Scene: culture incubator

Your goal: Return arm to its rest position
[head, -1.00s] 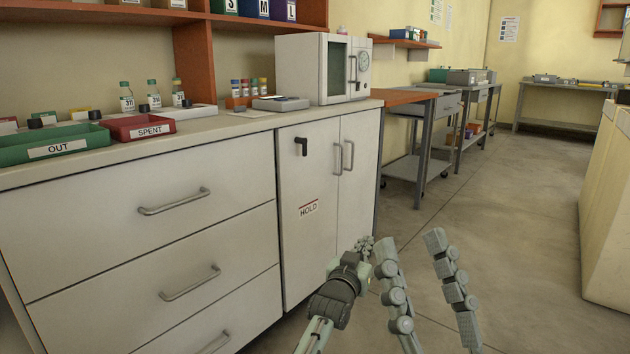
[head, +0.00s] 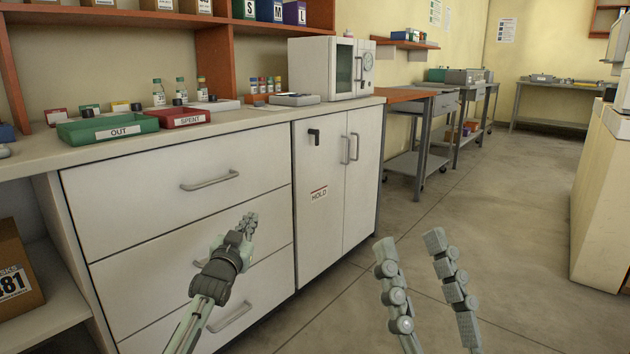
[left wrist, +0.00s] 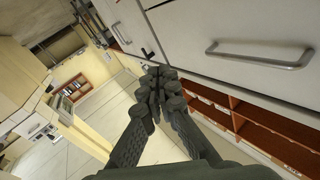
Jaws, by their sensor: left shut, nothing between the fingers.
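My left gripper (head: 249,220) is in front of the white drawers, below the counter top, with its fingers together and nothing between them. In the left wrist view its fingertips (left wrist: 160,73) meet in the middle, apart from a drawer handle (left wrist: 260,56) at the upper right. My right gripper (head: 410,243) shows as two separated fingers over the open floor, empty. The rest of the right arm is out of the frame.
The drawer unit (head: 175,170) and the cabinet marked HOLD (head: 318,225) are closed. A white incubator (head: 312,67), green OUT tray (head: 75,131) and red SPENT tray (head: 165,117) stand on the counter. Floor (head: 480,230) is clear at right.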

